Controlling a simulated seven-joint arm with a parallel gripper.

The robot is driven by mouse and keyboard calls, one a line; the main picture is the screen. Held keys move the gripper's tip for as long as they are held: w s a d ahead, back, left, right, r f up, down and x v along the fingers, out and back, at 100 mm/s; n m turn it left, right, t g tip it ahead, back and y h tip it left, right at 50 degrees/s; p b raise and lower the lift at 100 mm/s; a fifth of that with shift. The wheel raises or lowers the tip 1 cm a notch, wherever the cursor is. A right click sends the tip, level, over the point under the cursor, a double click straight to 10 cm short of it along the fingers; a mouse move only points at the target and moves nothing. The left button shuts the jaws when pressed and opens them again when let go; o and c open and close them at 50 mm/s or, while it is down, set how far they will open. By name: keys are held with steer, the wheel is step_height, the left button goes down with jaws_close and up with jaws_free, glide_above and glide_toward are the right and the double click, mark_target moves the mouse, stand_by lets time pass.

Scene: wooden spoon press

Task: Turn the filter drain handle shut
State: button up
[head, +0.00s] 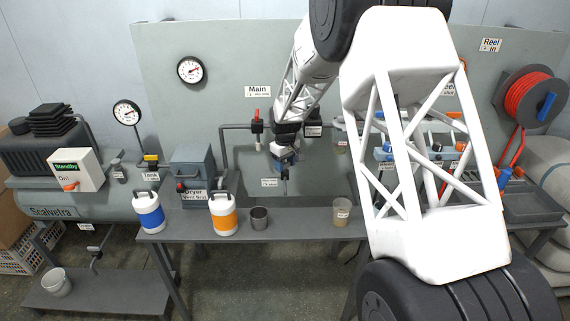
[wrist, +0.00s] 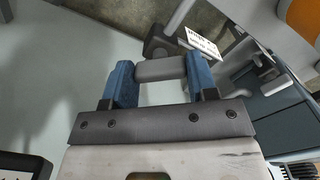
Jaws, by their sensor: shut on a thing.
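My gripper (head: 287,165) is in front of the grey panel, left of the middle of the head view, and points downward. In the wrist view its two blue fingers (wrist: 158,80) are shut on a short grey bar-like handle (wrist: 160,70), one finger at each end of it. I take this to be the filter drain handle; a dark fitting with a pale pipe lies just beyond it. A white label (wrist: 199,42) is beside it, too blurred to read. In the head view the gripper hides the handle, and a small label (head: 270,182) shows just left below.
A red-handled valve (head: 257,122) marked Main is left of my gripper. An orange-banded jug (head: 223,216), a grey cup (head: 259,218) and a clear beaker (head: 341,213) stand on the bench (head: 300,224) below. My arm hides much of the right side.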

mark_target(285, 163)
steer(key=m, duration=0.3)
steer(key=shift+r+m, duration=0.1)
steer(key=shift+m, duration=0.3)
steer(key=m, duration=0.4)
stand_by(0.3)
steer(key=o, duration=0.9)
steer(key=shift+r, duration=3.85)
